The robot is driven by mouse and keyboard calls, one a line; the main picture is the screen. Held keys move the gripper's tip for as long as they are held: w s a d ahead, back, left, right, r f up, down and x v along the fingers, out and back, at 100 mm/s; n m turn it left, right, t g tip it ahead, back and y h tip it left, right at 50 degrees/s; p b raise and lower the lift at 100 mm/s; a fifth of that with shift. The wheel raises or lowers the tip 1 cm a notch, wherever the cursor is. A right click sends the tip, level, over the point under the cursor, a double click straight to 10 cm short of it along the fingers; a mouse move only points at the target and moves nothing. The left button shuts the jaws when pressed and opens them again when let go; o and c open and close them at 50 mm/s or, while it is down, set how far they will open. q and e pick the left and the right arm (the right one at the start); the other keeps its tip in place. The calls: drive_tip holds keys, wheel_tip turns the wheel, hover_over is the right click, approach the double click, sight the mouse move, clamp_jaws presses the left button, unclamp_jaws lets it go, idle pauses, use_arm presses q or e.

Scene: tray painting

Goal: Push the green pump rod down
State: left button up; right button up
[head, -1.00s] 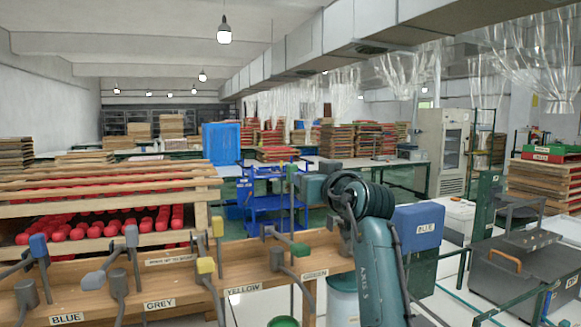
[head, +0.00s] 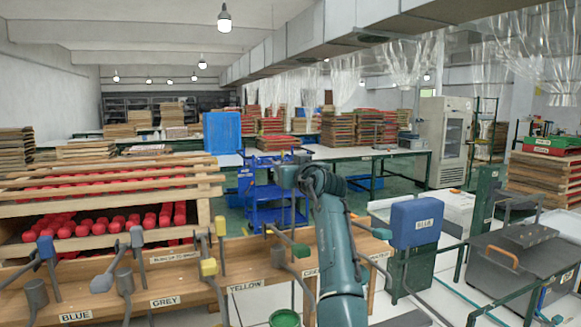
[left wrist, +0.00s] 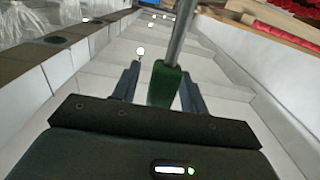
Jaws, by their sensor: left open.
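In the left wrist view, a green block (left wrist: 164,84) on a grey metal rod (left wrist: 180,35) is between the two fingers of my left gripper (left wrist: 157,74). The fingers are apart, one on each side of the block. I cannot tell whether either touches it. In the head view, my teal arm reaches up from the bottom centre to the pump row, but its fingers cannot be made out. Another green block (head: 300,249) sits on a grey lever near the green pump. My right gripper is not in view.
Yellow (head: 208,267), grey and blue pump handles stand along the wooden bench (head: 195,293) to the left. A green bucket (head: 285,319) is below. A blue box (head: 416,222) stands right of my arm. A blue cart (head: 268,205) is behind the bench.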

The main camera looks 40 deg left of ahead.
sight(294, 199)
use_arm(q)
clamp_jaws()
idle(0.3)
